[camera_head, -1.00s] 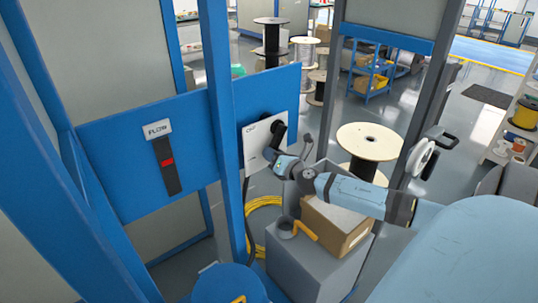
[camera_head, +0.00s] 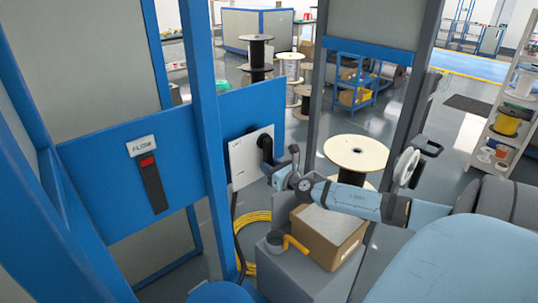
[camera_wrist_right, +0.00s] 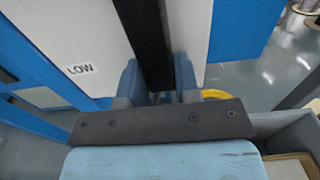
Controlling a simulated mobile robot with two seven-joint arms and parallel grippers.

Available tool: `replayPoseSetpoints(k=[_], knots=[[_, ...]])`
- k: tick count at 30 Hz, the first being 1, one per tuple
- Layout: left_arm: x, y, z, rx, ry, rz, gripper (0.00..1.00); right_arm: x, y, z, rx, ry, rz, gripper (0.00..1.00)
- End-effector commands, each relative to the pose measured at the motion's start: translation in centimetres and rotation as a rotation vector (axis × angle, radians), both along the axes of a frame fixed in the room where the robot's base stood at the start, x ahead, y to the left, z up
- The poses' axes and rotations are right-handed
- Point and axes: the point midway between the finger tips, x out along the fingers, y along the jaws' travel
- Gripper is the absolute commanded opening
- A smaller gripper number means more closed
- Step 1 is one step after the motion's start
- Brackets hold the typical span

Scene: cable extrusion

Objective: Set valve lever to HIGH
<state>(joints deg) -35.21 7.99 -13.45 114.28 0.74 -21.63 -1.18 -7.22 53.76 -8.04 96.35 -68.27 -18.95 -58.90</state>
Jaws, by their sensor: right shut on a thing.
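The white valve plate (camera_head: 243,160) is mounted on the blue panel, right of the blue post. The black valve lever (camera_head: 267,150) stands out from it and hangs downward, leaning slightly right. My right gripper (camera_head: 271,172) is at the lever's lower part. In the right wrist view, the black lever (camera_wrist_right: 152,35) runs down between the two fingers of my right gripper (camera_wrist_right: 157,82), which is shut on it. A LOW label (camera_wrist_right: 80,69) shows on the plate, left of the lever. No HIGH label is readable. My left gripper is out of view.
The FLOW gauge (camera_head: 152,187) on the blue panel (camera_head: 95,190) has a red mark near its top. A grey box with a cardboard box (camera_head: 325,233) and an orange-handled thing stands below my right arm. A cable spool (camera_head: 356,153) is behind.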

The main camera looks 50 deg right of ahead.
Motion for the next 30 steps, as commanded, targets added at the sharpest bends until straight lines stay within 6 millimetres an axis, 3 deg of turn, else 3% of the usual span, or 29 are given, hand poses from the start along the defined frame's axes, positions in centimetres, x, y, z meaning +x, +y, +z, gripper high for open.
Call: replayPoseSetpoints(k=[11, 12, 14, 15, 24, 30], knots=[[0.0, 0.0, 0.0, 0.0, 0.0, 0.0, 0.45, 0.0, -0.2, 0.0, -0.015, 0.002, -0.002, 0.0], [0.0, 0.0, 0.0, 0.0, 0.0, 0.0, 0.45, 0.0, -0.2, 0.0, -0.015, 0.002, -0.002, 0.39], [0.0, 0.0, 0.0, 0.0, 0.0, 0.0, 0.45, 0.0, -0.2, 0.0, -0.014, 0.002, -0.002, 0.53], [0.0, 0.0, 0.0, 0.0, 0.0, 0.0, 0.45, 0.0, -0.2, 0.0, -0.013, 0.001, -0.002, 0.55], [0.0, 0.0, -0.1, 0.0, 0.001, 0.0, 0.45, -0.2, -0.1, 0.0, -0.01, 0.001, -0.001, 0.55], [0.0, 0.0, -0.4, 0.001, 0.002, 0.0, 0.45, -2.0, 0.1, -0.2, -0.01, 0.003, -0.001, 0.55]])
